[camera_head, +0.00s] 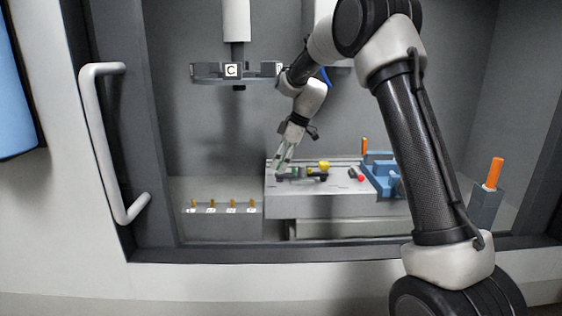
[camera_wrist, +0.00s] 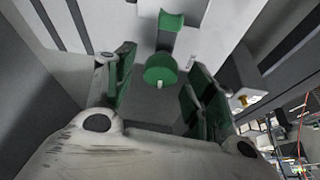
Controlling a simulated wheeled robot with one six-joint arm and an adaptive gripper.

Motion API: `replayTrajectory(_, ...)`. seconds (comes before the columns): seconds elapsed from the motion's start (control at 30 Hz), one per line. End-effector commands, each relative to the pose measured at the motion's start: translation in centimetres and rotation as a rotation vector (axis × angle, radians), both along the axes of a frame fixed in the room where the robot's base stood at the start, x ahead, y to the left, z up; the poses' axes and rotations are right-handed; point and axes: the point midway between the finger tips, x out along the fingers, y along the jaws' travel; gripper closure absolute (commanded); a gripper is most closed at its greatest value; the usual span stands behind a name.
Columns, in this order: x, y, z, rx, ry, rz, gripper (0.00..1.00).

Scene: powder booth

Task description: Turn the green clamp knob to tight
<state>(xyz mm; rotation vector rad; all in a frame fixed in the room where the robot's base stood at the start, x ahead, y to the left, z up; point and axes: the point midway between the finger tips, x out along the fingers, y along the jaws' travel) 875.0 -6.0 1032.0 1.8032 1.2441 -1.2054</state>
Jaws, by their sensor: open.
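The green clamp knob (camera_wrist: 160,69) shows in the wrist view as a round disc with a small pale mark at its lower middle. My gripper (camera_wrist: 160,62) is open, with one green-padded finger to the left of the knob and one to the right. Gaps show between the knob and both fingers; how deep the fingers reach around it I cannot tell. In the head view my gripper (camera_head: 281,160) points down at the left end of the grey bench, and the knob is too small to make out clearly.
On the grey bench (camera_head: 300,207) are a yellow knob (camera_head: 323,166), a small red-ended part (camera_head: 361,178) and a blue fixture (camera_head: 385,181) to the right. Several pegs (camera_head: 211,204) stand on a lower ledge at left. An orange handle (camera_head: 494,172) stands far right. A labelled rack (camera_head: 207,71) hangs above.

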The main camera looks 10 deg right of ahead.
Motion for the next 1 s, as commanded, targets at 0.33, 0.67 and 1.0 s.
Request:
replayTrajectory(0.33,0.02,0.02,-0.02,0.000,-0.001,0.000,0.69)
replayTrajectory(0.67,0.01,0.02,0.00,0.000,-0.001,-0.008,0.91)
replayTrajectory(1.0,-0.08,0.10,0.04,-0.001,-0.002,-0.145,0.91)
